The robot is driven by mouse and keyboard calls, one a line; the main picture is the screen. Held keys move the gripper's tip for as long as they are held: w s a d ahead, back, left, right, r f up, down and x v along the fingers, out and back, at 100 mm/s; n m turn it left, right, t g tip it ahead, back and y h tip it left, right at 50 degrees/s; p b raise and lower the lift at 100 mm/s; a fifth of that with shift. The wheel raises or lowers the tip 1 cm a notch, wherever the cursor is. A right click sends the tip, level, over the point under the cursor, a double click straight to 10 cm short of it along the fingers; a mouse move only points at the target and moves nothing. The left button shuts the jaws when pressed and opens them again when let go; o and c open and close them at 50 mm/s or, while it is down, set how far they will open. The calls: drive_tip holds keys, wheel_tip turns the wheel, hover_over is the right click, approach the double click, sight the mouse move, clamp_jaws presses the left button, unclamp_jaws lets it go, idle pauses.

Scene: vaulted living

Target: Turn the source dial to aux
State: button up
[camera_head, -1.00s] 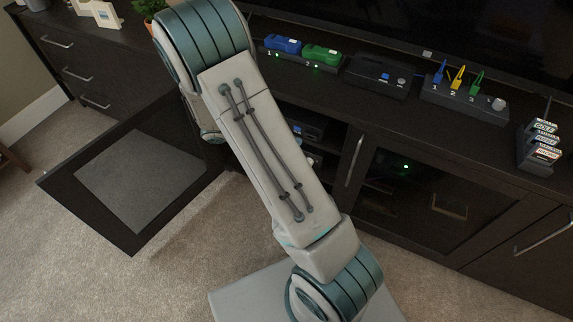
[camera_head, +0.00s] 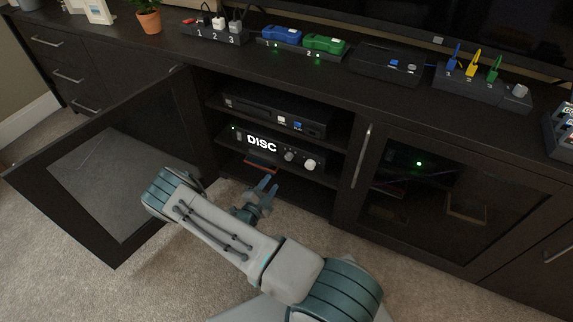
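A black receiver (camera_head: 270,149) sits on the middle shelf of the open cabinet, and its display reads DISC. Two round knobs are on its right side: a smaller, darker one (camera_head: 289,155) and a larger, pale one (camera_head: 310,164). I cannot read their labels, so I cannot tell which is the source dial. My gripper (camera_head: 269,186) is in front of the cabinet opening, below and left of the knobs and apart from them. Its two fingers look spread, with nothing between them.
The left cabinet door (camera_head: 100,175) stands open beside my arm. A black player (camera_head: 275,112) is on the shelf above, and a red-edged item (camera_head: 261,167) lies below the receiver. The right glass door (camera_head: 440,190) is closed. Chargers and switches line the cabinet top.

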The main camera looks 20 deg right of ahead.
sight(288, 159)
drive_tip(key=b+x, duration=0.3)
drive_tip(key=x, duration=1)
drive_tip(key=shift+w+d+b, duration=0.2)
drive_tip(key=shift+d+b, duration=0.1)
drive_tip(key=c, duration=0.7)
